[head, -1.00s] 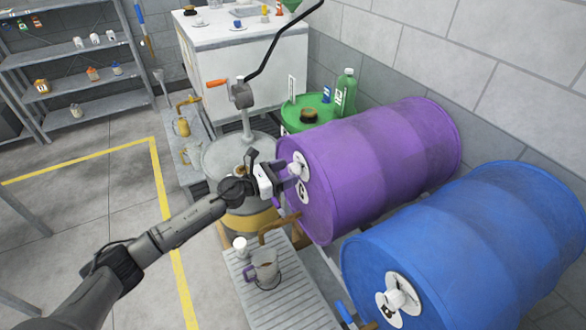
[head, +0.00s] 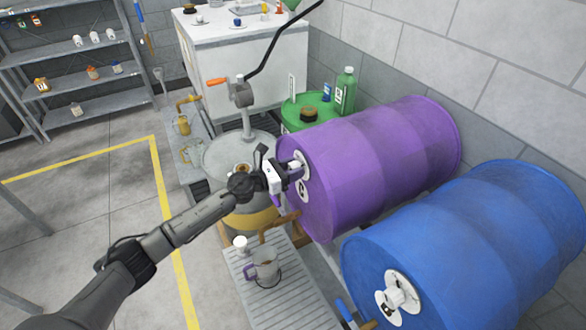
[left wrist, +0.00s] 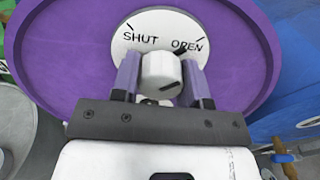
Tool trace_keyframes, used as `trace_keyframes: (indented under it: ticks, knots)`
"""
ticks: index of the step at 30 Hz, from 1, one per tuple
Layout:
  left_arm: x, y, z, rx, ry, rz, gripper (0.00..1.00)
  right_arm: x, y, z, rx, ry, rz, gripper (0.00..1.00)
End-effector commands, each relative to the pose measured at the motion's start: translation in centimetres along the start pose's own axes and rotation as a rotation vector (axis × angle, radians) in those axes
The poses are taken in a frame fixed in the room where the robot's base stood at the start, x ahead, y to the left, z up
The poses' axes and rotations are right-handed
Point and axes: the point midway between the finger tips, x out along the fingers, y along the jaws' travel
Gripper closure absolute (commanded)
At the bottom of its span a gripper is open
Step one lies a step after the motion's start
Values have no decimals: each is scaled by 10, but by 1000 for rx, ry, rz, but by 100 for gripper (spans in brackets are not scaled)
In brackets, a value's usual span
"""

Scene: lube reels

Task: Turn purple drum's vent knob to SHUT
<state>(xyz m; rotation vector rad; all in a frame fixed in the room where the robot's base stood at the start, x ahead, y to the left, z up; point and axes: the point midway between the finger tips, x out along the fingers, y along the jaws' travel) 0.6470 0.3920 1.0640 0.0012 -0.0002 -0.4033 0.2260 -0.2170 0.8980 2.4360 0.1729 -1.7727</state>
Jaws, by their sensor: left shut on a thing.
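The purple drum (head: 375,165) lies on its side with its end face toward my left arm. That face carries a white dial plate, which shows in the left wrist view (left wrist: 125,45) with SHUT at left and OPEN at right. The white vent knob (left wrist: 161,70) stands out in front of the plate. A dark pointer mark behind the knob lies at the word OPEN. My left gripper (left wrist: 161,82) is shut on the knob, one purple finger on each side; it also shows in the head view (head: 294,172). My right gripper is not in view.
A blue drum (head: 470,245) with its own white knob lies to the right. A grey drum (head: 222,155) with a crank pump and a green drum (head: 298,104) stand behind. A slatted tray (head: 300,305) with a jug (head: 264,266) is below.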

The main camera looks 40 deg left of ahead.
Motion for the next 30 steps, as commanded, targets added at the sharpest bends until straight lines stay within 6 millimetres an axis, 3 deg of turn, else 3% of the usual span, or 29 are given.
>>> trace_keyframes:
  ticks: [6,17,30]
  knots:
    - [0,0,0,0,0,0,83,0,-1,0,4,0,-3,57]
    - [0,0,1,-84,0,0,83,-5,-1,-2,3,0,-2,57]
    - [0,-1,2,-470,1,-1,83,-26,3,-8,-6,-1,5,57]
